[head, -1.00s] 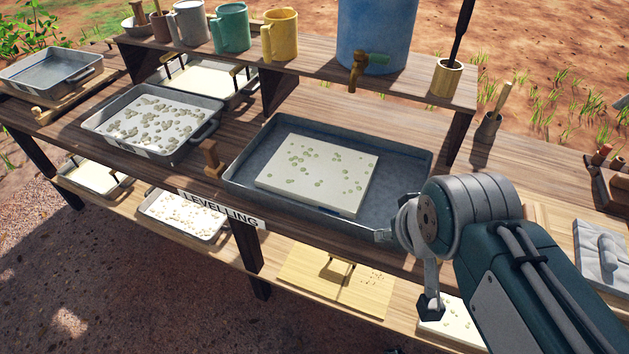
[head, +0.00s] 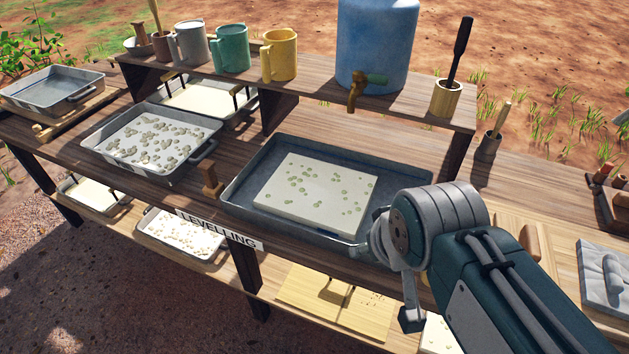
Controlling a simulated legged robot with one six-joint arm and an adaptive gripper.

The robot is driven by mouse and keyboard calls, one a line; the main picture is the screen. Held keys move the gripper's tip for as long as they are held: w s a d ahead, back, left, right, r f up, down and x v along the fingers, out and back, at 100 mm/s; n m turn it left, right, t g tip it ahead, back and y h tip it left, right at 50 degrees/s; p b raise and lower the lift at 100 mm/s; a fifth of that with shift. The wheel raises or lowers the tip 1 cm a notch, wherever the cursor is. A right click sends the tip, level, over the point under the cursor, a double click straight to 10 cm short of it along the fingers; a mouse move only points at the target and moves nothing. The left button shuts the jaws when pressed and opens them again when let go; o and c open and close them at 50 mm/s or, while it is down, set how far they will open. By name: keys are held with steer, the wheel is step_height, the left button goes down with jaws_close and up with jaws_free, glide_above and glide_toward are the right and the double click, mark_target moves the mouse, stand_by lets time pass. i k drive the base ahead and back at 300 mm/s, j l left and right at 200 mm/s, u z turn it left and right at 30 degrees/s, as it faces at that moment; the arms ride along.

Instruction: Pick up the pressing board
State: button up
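Two handled boards are in view, and I cannot tell for certain which is the pressing board. A grey board (head: 602,292) with a raised grip lies on the table at the right edge, partly cut off. A pale yellow wooden board (head: 312,306) with a dark handle-like part lies on the lower shelf. My gripper (head: 384,285) is seen from behind near the front edge of the table. Its fingers look spread, with nothing visible between them. It is apart from the grey board, left of it, and appears above the yellow board. My arm hides part of the table.
A large grey tray (head: 245,190) holding a speckled white slab (head: 315,192) lies left of my gripper. A raised shelf (head: 325,97) carries mugs, a blue water barrel (head: 376,45) and a tool holder (head: 446,98). A wooden roller (head: 529,243) lies right of my arm.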

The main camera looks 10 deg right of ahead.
mark_target(535, 237)
steer(key=k, duration=0.15)
steer(key=i+z, duration=0.15)
steer(key=z, duration=1.75)
steer(key=i+l+u, duration=0.25)
steer(key=l+u, duration=0.25)
steer(key=i+l+u, duration=0.1)
steer(key=l+u, duration=0.15)
steer(key=l, duration=0.2)
